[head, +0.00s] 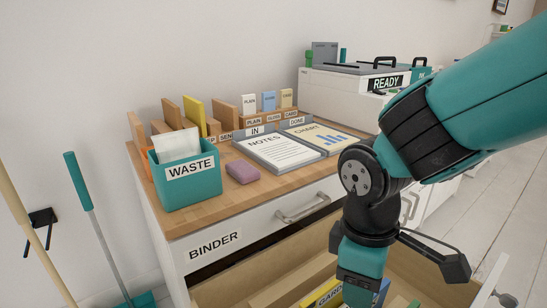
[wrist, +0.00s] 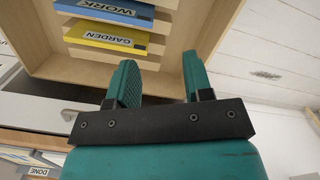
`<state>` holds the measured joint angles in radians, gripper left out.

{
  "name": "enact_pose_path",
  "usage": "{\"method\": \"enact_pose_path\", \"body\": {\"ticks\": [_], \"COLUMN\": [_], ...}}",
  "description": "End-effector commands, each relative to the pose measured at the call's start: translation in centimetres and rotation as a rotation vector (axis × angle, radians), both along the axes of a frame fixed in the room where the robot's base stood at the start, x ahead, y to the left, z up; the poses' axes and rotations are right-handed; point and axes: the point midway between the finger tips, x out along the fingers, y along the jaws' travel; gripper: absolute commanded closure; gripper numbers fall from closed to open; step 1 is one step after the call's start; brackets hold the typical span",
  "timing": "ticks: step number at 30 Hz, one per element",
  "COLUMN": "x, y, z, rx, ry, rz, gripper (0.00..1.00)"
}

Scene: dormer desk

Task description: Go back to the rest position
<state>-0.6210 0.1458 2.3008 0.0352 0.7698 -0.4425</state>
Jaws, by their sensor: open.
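My arm reaches in from the right in the head view. My gripper (head: 360,278) points down over the open drawer (head: 240,286) labelled BINDER's cabinet. In the wrist view, my gripper (wrist: 160,78) shows two teal fingers spread apart with nothing between them. A yellow binder labelled GARDEN (wrist: 105,37) and a blue one labelled WORK (wrist: 117,10) lie in the wooden drawer, beyond the fingertips. The yellow binder (head: 323,296) is partly hidden in the head view. Whether the fingers touch anything in the drawer cannot be told from the head view, but the wrist view shows them clear.
On the desktop stand a teal WASTE bin (head: 187,180), a purple block (head: 242,172), and IN and DONE trays with a NOTES sheet (head: 276,152) and a CHART sheet (head: 318,135). A white printer (head: 340,92) reading READY stands behind. Bare floor (head: 505,205) lies to the right.

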Motion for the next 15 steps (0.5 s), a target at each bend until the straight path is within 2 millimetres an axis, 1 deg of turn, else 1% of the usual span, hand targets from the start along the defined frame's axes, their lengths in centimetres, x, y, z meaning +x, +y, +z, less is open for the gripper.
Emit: {"method": "enact_pose_path", "body": {"ticks": [1, 3, 7, 12, 13, 14, 15], "x": [-0.8, -2.2, -4.5, -7.7, -8.2, -8.0, -7.9], "y": [-0.9, -1.6, -2.2, -2.5, -2.5, -2.4, -2.4], "z": [1.3, 2.7, 4.7, 6.8, 7.4, 8.9, 9.8], "rx": [0.066, 0.146, 0.270, 0.408, 0.425, 0.418, 0.415], "ry": [-0.006, -0.002, 0.002, 0.011, 0.014, 0.017, 0.019], "rz": [-0.074, -0.158, -0.289, -0.429, -0.446, -0.437, -0.435], "gripper": [0.54, 0.54, 0.54, 0.54, 0.54, 0.54, 0.54]}}
